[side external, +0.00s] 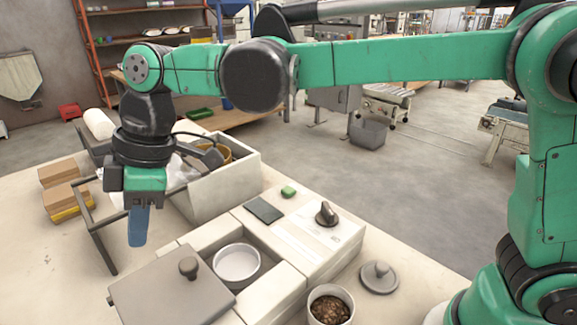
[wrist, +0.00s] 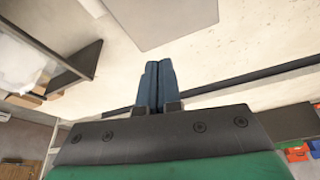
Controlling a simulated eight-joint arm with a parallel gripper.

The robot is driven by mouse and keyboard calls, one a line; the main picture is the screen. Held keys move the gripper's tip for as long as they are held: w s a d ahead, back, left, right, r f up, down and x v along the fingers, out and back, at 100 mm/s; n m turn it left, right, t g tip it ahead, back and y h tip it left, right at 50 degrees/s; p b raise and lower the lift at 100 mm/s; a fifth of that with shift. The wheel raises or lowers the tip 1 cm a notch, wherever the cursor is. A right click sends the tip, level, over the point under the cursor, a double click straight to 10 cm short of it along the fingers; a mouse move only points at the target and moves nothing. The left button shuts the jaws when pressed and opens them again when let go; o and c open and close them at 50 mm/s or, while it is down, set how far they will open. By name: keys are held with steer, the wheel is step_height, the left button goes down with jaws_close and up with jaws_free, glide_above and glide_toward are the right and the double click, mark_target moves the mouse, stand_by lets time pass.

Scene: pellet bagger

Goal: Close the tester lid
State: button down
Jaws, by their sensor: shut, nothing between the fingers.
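The tester (side external: 300,232) is a pale box with a dark screen, a green button and a black knob, in the middle of the side view. Its well is uncovered and holds a round white dish (side external: 236,264). The tester lid (side external: 165,290) is a flat grey plate with a dark knob (side external: 188,267), lying left of the well. A grey plate at the top of the wrist view (wrist: 160,18) looks like this lid. My gripper (side external: 138,240) points down above the table, behind the lid and apart from it. Its blue fingers (wrist: 154,72) are together and empty.
A dark frame (side external: 95,225) stands left of my gripper, and an open pale bin (side external: 222,195) stands behind it to the right. Brown boxes (side external: 62,185) lie at the far left. A cup of dark pellets (side external: 330,308) and a round knobbed lid (side external: 379,277) sit at front right.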

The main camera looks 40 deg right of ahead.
mark_target(165, 286)
steer(key=x, duration=0.7)
steer(key=d, duration=0.3)
steer(key=shift+s+f, duration=0.1)
steer(key=shift+s, duration=0.25)
steer(key=shift+s+d, duration=0.15)
steer(key=shift+d, duration=0.3)
steer(key=d, duration=1.1)
steer(key=shift+d, duration=0.25)
